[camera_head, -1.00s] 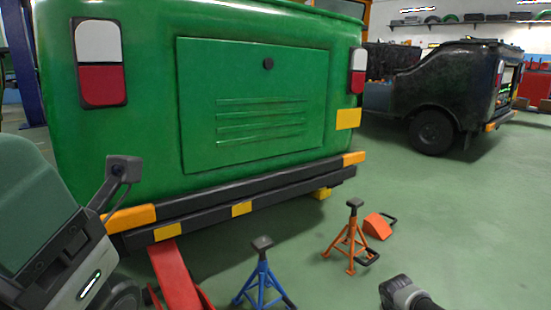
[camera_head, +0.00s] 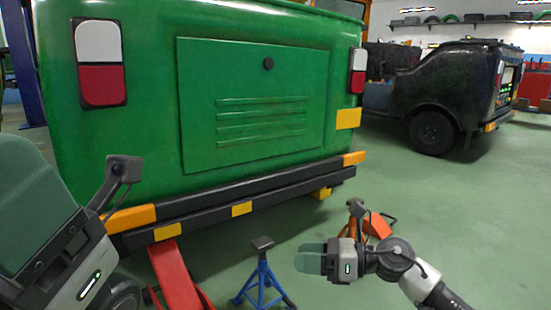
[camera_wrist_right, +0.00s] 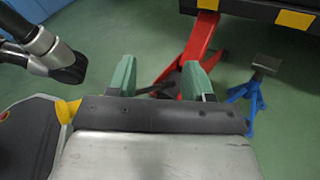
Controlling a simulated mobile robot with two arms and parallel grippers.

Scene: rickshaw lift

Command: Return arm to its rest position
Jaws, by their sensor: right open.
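My right gripper (camera_head: 304,260) is in the lower right of the head view, its green fingers pointing left in front of an orange jack stand. In the right wrist view its two green fingers (camera_wrist_right: 160,70) stand apart with nothing held between them. My left gripper (camera_head: 30,205) fills the lower left edge of the head view, close to the camera. One large green finger shows, and its opening cannot be made out.
A green rickshaw (camera_head: 150,120) with a dark bumper (camera_head: 270,197) stands ahead. A red jack (camera_head: 176,275) reaches under it. A blue jack stand (camera_head: 262,280) and the partly hidden orange stand (camera_head: 355,207) are on the floor. A dark vehicle (camera_head: 450,95) stands right; floor there is clear.

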